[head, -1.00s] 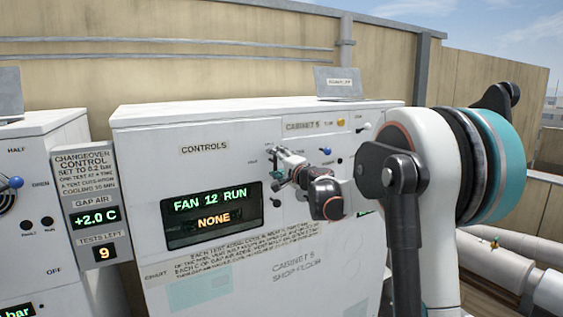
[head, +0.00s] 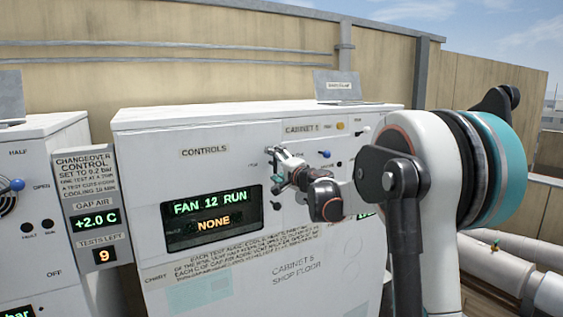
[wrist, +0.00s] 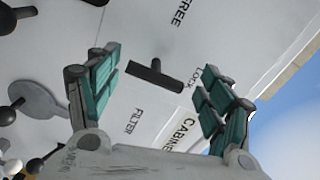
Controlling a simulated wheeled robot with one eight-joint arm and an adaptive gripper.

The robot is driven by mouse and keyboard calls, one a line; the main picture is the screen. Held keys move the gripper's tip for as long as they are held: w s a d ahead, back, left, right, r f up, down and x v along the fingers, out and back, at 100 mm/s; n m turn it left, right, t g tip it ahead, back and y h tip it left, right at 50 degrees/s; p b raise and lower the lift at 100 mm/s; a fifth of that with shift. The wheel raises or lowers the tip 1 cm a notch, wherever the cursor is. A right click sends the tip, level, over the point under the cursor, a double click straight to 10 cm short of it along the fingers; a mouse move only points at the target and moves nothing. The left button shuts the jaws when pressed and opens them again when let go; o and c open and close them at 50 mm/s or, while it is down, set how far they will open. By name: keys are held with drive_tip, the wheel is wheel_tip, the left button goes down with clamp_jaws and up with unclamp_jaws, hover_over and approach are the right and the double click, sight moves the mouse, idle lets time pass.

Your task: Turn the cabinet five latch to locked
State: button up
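The latch (wrist: 155,76) is a black bar handle on the white cabinet face in the wrist view. It lies between my gripper's two teal-padded fingers (wrist: 162,70), which are apart with clear gaps on both sides of it. One end of the bar is close to the "LOCK" lettering; "FREE" is printed farther up in the picture. In the head view my gripper (head: 283,162) is at the upper front of cabinet five (head: 300,240), right of the display. There, the gripper and wrist hide the latch.
A blue-knobbed control (head: 324,154) and a yellow one (head: 340,126) are right of my gripper. The fan display (head: 211,216) reads "FAN 12 RUN" and "NONE". The wrist view shows black knobs and a grey round paddle (wrist: 35,98) at left.

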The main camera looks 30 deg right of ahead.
drive_tip(key=shift+w+f, duration=0.1)
drive_tip(key=s, duration=1.2)
drive_tip(key=shift+s, duration=0.15)
drive_tip(key=shift+d, duration=0.1)
